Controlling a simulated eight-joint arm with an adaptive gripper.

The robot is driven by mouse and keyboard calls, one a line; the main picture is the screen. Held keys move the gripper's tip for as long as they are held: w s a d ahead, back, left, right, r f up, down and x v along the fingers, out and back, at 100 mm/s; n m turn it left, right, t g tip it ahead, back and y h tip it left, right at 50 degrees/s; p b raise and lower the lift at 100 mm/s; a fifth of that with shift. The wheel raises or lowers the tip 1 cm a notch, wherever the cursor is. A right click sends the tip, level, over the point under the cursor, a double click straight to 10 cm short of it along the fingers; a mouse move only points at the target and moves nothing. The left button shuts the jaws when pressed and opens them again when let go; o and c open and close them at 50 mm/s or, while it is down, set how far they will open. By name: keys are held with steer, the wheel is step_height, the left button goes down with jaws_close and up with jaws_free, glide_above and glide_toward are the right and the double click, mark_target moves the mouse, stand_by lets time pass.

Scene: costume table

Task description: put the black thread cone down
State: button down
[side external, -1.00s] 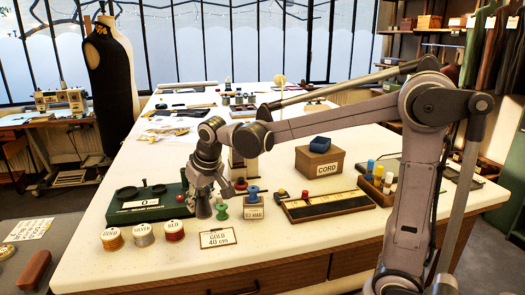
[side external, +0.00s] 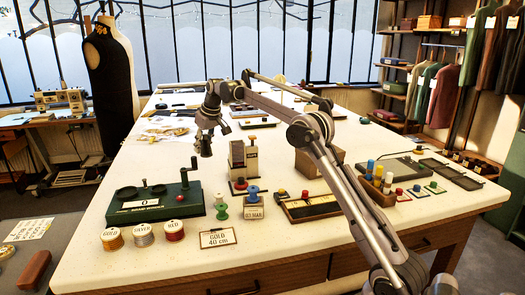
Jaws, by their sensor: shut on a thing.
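My gripper (side external: 206,132) hangs pointing down above the middle-left of the white table. It is shut on a small dark piece, the black thread cone (side external: 205,148), held clear of the tabletop. The cone is small and dark against my gripper, so its exact outline is hard to tell. The green winding device (side external: 155,205) with a crank stands below and in front of it.
Gold, silver and red spools (side external: 143,236) and a GOLD 40 cm card (side external: 217,239) line the front edge. A green spool (side external: 221,208), a white stand (side external: 243,160) and a brown box (side external: 307,165) stand to the right. Table around (side external: 140,165) is bare.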

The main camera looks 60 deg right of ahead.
steer(key=shift+m, duration=0.4)
steer(key=shift+s+d+f+x, duration=0.1)
steer(key=shift+s+d+x, duration=0.15)
steer(key=shift+x, duration=1.7)
steer(key=shift+s+d+f+x, duration=0.1)
steer(key=shift+s+d+x, duration=0.2)
steer(key=shift+x, duration=1.6)
steer(key=shift+s+d+f+x, duration=0.1)
steer(key=shift+s+d+x, duration=0.15)
steer(key=shift+x, duration=1.7)
steer(key=c, duration=1)
jaws_free()
steer(key=shift+f, duration=0.1)
steer(key=shift+c, duration=0.2)
